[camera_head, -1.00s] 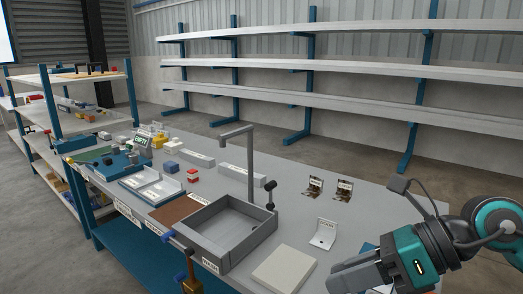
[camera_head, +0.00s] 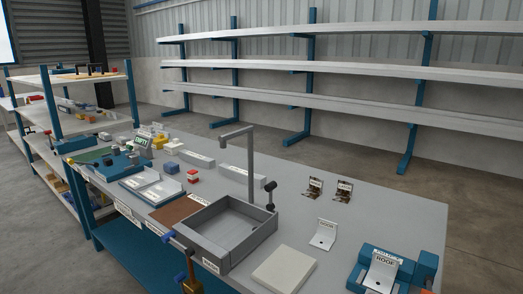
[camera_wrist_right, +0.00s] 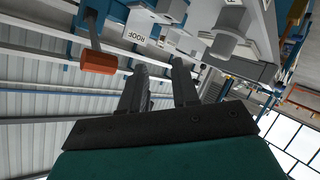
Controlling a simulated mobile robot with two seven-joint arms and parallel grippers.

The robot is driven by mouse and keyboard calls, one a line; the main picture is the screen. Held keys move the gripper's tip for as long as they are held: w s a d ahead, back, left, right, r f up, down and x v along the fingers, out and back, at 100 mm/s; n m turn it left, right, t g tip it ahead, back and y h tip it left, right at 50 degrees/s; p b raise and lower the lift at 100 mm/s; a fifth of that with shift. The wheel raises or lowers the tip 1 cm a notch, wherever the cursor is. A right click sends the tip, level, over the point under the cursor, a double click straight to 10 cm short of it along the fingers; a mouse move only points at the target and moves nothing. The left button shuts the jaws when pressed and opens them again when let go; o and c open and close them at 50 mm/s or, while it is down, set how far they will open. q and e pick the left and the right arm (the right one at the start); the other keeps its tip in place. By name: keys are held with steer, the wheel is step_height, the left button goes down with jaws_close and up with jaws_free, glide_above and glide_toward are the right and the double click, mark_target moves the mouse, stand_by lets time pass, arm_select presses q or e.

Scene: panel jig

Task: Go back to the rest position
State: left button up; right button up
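My right gripper (camera_wrist_right: 160,82) shows in the right wrist view. Its two dark fingers stand apart with nothing between them, so it is open and empty. The right arm is out of the head view. My left gripper is not in view. A white bracket marked ROOF (camera_head: 381,274) stands in a blue fixture (camera_head: 424,268) at the near right of the bench in the head view. A ROOF label (camera_wrist_right: 134,36) also shows beyond the fingers in the right wrist view, which is steeply tilted.
The grey bench (camera_head: 330,205) holds a grey open tray (camera_head: 205,249) with a post, a pale square block (camera_head: 285,270), a white DOOR-like labelled bracket (camera_head: 324,235) and two small metal hinges (camera_head: 344,191). An orange-ended bar (camera_wrist_right: 98,62) shows near the gripper. Empty shelves (camera_head: 300,65) stand behind.

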steer(key=s+a+f+m+g+y, duration=0.1)
steer(key=s+f+m+g, duration=0.1)
steer(key=s+f+g, duration=0.5)
steer(key=s+a+f+m+g+y, duration=0.1)
steer(key=s+f+g, duration=0.2)
steer(key=s+f, duration=0.5)
steer(key=w+a+f+t+y+p, duration=0.1)
steer(key=w+a+f+t+p, duration=0.1)
steer(key=w+t, duration=0.4)
steer(key=shift+a+f+t+p, duration=0.3)
steer(key=shift+a+f+t, duration=0.2)
steer(key=shift+f+t, duration=0.3)
steer(key=shift+f, duration=0.1)
